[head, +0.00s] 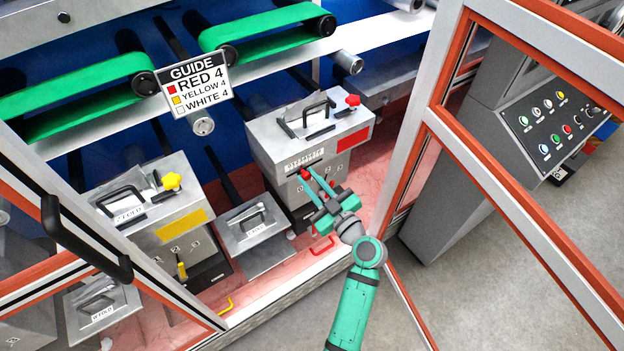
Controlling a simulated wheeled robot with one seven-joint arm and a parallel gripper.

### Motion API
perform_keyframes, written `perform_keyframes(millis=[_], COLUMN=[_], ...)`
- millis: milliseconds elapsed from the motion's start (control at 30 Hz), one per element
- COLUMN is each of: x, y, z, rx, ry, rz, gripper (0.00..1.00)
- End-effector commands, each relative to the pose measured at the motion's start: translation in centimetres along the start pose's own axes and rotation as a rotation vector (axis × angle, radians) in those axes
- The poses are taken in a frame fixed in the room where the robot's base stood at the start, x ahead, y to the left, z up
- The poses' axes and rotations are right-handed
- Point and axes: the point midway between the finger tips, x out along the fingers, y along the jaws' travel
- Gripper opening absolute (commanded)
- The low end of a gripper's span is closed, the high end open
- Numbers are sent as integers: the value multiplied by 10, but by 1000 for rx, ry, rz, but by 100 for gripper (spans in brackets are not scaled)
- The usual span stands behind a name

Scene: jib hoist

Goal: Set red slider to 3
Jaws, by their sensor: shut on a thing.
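The red-marked grey box (268,140) stands at the centre, with a red patch (353,139) and a red knob (352,100) on it. A numbered scale (304,160) is on its front, too small to read. The small red slider (304,174) sits just below the scale. My gripper (309,176) reaches in from the lower right with its fingertips shut on the red slider. The fingers partly cover the slot, so I cannot tell which number the slider is at. The guide sign (194,88) reads RED 4, YELLOW 4, WHITE 4.
A yellow-marked box (165,215) with a yellow knob stands left, and a lower grey box (252,232) is between. Open orange-and-white framed doors (455,125) flank the opening on both sides. A button panel (548,120) is at right. Grey floor is clear below right.

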Motion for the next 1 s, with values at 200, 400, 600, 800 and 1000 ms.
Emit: perform_keyframes(millis=[200, 400, 600, 800, 1000], x=[0, -1, -20, -56, -90], y=[0, 0, 0, -3, 0], z=[0, 0, 1, 0, 1], rx=[0, 0, 0, 1, 0], ry=[0, -1, -1, 0, -1], rz=[0, 1, 1, -4, 0], gripper=[39, 39, 39, 39, 39])
